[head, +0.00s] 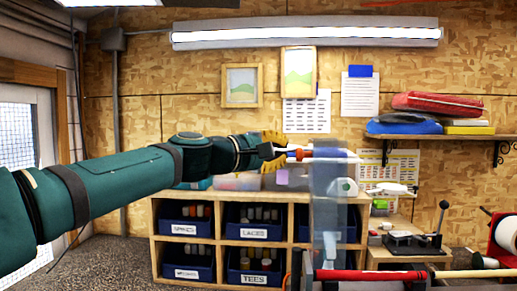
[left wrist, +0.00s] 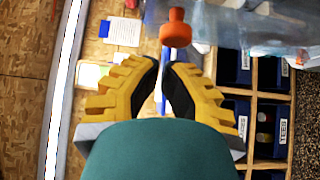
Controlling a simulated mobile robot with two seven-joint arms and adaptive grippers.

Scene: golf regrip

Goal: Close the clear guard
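The clear guard (head: 330,205) is a bluish see-through panel standing upright right of centre in the head view. Its edge also shows as a hazy sheet across the top right of the left wrist view (left wrist: 235,25). A round orange knob (left wrist: 175,30) sits in front of my left gripper, outside its fingers; in the head view the orange part (head: 297,154) is near the guard's upper left. My left gripper (head: 277,148) has yellow ridged fingers with black pads. Its tips (left wrist: 162,66) are close together with a narrow gap and hold nothing visible. My right gripper is out of view.
Behind stands a wooden cubby (head: 225,207) with labelled blue bins. A red rod (head: 370,275) runs along the bottom front. A bench (head: 405,255) with a lever tool (head: 415,240) is at right. The space left of the guard holds my left arm.

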